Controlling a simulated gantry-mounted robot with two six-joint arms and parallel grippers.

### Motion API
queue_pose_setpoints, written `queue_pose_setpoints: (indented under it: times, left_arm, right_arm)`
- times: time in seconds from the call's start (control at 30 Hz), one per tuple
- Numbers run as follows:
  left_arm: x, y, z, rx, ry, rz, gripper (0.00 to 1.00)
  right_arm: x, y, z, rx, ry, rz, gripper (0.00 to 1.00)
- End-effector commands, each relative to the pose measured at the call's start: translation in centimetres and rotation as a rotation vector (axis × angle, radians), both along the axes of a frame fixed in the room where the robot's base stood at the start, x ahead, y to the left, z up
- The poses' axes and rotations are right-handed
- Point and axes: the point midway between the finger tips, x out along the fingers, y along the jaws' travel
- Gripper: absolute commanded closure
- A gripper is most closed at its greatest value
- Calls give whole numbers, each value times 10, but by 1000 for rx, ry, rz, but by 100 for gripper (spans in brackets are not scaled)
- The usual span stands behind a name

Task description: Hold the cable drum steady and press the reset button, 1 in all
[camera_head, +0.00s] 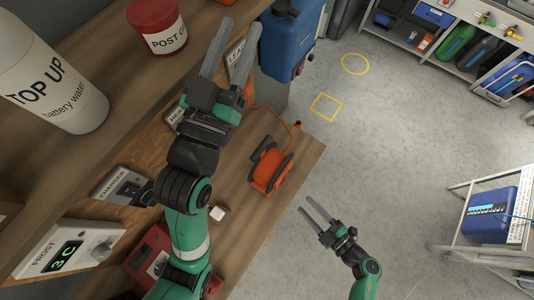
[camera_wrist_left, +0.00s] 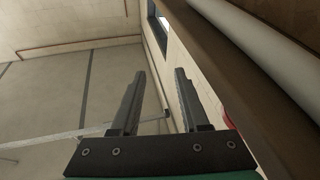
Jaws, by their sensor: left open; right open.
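The cable drum (camera_head: 270,167) is an orange and black reel on the wooden bench, right of centre in the head view. An orange cable runs from its top. I cannot make out a reset button on it. My left gripper (camera_head: 236,40) is open and empty, raised over the bench and shelf, up and left of the drum. It also shows open in the left wrist view (camera_wrist_left: 160,75), where neither drum nor button appears. My right gripper (camera_head: 306,204) is open and empty, to the lower right of the drum and apart from it, beyond the bench edge.
A shelf with a white bottle (camera_head: 62,85) and a red jar (camera_head: 158,26) is at the upper left. A blue machine (camera_head: 290,42) stands behind the drum. A charger panel (camera_head: 122,186) and a frost dial box (camera_head: 72,248) are at left.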

Motion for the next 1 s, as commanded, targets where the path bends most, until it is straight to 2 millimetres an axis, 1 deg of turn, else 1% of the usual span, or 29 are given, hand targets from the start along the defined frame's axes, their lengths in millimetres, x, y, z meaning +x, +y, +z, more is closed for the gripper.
queue_pose_setpoints:
  times: [0.03, 0.07, 0.1, 0.17, 0.2, 0.27, 0.3, 0.37, 0.4, 0.5, 0.6, 0.7, 0.83, 1.0]
  left_arm:
    - [0, -11, -38, 29, 66, -22, 55]
    - [-1, -17, -58, 46, 99, -34, 55]
    - [-3, -23, -84, 69, 143, -50, 55]
    - [-10, -33, -125, 105, 208, -75, 55]
    - [-16, -39, -152, 131, 252, -91, 55]
    - [-28, -46, -191, 167, 313, -117, 55]
    - [-37, -50, -217, 192, 356, -134, 55]
    - [-53, -54, -254, 230, 414, -159, 55]
    - [-64, -55, -277, 255, 449, -174, 55]
    - [-92, -55, -324, 316, 524, -208, 55]
    - [-114, -53, -354, 365, 571, -233, 55]
    - [-127, -52, -370, 393, 597, -248, 55]
    - [-132, -51, -376, 405, 604, -254, 55]
    - [-126, -55, -378, 404, 602, -254, 55]
  right_arm:
    - [0, 0, 0, 0, 0, 0, 50]
    - [0, 0, 0, 0, 0, 0, 50]
    - [0, 0, 0, 0, 0, 0, 50]
    - [0, 0, 0, 0, 0, 0, 50]
    - [0, 0, 0, 0, 0, 0, 50]
    - [0, 0, 0, 0, 0, 0, 50]
    - [0, 0, 0, 0, 0, 0, 50]
    - [0, 0, 0, 0, 0, 0, 50]
    - [0, 0, 0, 0, 0, 0, 50]
    - [0, 0, 0, 0, 0, 0, 50]
    - [0, 0, 0, 0, 0, 0, 50]
    - [0, 0, 0, 0, 0, 0, 50]
    - [0, 0, 0, 0, 0, 0, 50]
    - [0, 0, 0, 0, 0, 0, 50]
